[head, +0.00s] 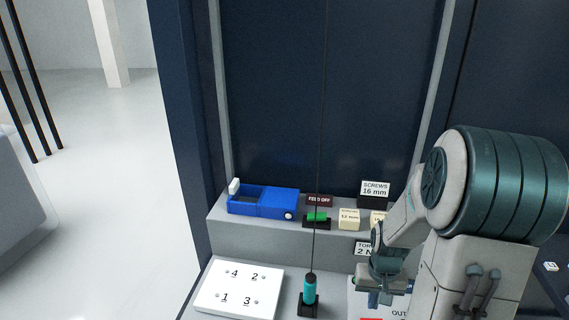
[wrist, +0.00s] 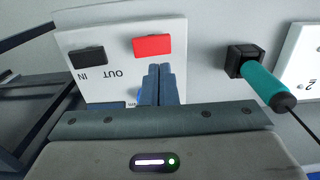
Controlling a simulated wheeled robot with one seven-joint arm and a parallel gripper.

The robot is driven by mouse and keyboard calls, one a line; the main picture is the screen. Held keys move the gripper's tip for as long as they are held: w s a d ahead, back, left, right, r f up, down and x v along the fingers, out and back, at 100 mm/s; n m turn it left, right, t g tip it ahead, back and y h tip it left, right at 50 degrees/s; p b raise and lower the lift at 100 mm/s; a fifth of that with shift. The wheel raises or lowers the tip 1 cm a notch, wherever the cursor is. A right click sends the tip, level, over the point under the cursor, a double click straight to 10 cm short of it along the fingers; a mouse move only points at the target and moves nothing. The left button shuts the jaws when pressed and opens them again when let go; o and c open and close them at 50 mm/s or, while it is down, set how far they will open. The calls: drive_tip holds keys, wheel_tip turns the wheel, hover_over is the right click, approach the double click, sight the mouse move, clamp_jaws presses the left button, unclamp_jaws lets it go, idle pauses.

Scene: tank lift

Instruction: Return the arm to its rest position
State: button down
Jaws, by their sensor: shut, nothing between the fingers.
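My gripper (head: 374,297) is low over the right part of the bench in the head view, above a white IN/OUT panel. In the wrist view its two blue-grey fingers (wrist: 158,84) are together with nothing between them. The white IN/OUT panel (wrist: 110,38) lies beyond the fingertips, with a black block (wrist: 88,57) by IN and a red block (wrist: 153,45) by OUT. In the head view my arm hides much of this panel.
A teal screwdriver (head: 309,290) stands in a black holder, a cord rising from it. Left of it lies a white numbered plate (head: 239,287). On the raised shelf are a blue container (head: 277,204), a green switch (head: 317,216) and small cream boxes (head: 349,219). Dark walls stand behind.

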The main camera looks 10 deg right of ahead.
drive_tip(key=s+a+r+n+t, duration=0.1)
drive_tip(key=s+a+r, duration=0.4)
drive_tip(key=r, duration=0.4)
drive_tip(key=s+a+r+n+t, duration=0.2)
drive_tip(key=s+a+r, duration=0.3)
drive_tip(key=a+r, duration=0.3)
drive_tip(key=shift+a+r+n, duration=0.3)
drive_tip(key=shift+r, duration=0.05)
